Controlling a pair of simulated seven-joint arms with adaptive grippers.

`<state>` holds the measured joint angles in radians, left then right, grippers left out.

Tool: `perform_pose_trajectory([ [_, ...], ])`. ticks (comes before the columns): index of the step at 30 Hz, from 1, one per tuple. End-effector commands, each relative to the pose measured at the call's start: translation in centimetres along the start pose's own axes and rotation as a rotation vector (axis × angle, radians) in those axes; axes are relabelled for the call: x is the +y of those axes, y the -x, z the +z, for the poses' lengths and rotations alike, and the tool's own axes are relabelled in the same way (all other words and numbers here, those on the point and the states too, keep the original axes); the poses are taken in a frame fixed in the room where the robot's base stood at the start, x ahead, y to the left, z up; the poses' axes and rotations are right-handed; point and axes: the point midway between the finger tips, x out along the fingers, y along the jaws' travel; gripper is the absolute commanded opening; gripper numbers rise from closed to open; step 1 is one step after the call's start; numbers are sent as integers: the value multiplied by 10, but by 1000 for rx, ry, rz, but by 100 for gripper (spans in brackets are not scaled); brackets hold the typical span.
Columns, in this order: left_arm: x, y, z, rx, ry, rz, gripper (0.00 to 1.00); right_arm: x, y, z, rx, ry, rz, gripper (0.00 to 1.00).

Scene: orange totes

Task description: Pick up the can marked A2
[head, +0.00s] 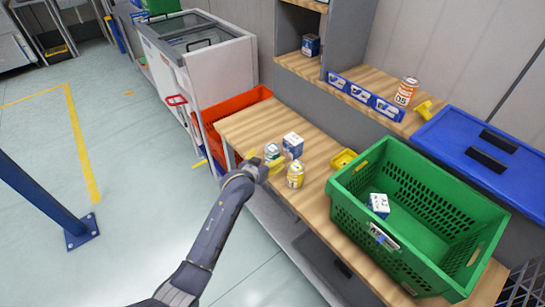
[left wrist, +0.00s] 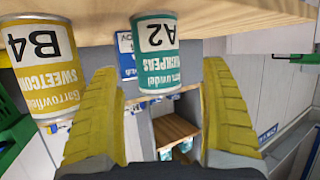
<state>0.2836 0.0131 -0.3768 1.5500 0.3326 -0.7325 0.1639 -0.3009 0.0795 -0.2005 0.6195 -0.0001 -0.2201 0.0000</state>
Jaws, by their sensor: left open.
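The can marked A2 (left wrist: 156,58) is teal with a white label band and appears upside down in the left wrist view. In the head view the A2 can (head: 272,153) stands on the wooden table near its left edge. My left gripper (head: 262,166) is at the table edge beside it. In the left wrist view the yellow fingers of my left gripper (left wrist: 163,110) are open, with the can in line with the gap between them; I cannot tell whether they touch it. A yellow can marked B4 (left wrist: 40,68) stands beside it, also in the head view (head: 295,175).
A blue and white box (head: 293,145) stands just behind the A2 can. A green crate (head: 370,225) holding a blue and white box (head: 379,205) is to the right. A yellow scoop-like item (head: 343,159) lies on the table. An orange can (head: 405,92) stands on the shelf.

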Motion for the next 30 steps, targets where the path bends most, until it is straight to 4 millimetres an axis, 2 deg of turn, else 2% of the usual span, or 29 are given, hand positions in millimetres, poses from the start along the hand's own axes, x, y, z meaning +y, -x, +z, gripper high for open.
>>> perform_pose_trajectory([
  [12, 3, -42, 2, -1, -1, 0, 79, 0, 0, -2, 2, -1, 1, 44],
  [26, 3, -49, 2, 0, -1, 0, 79, 1, 0, -2, 2, -1, 1, 44],
  [30, 3, -49, 2, 0, -1, 0, 62, 1, 0, -2, 2, -1, 1, 44],
])
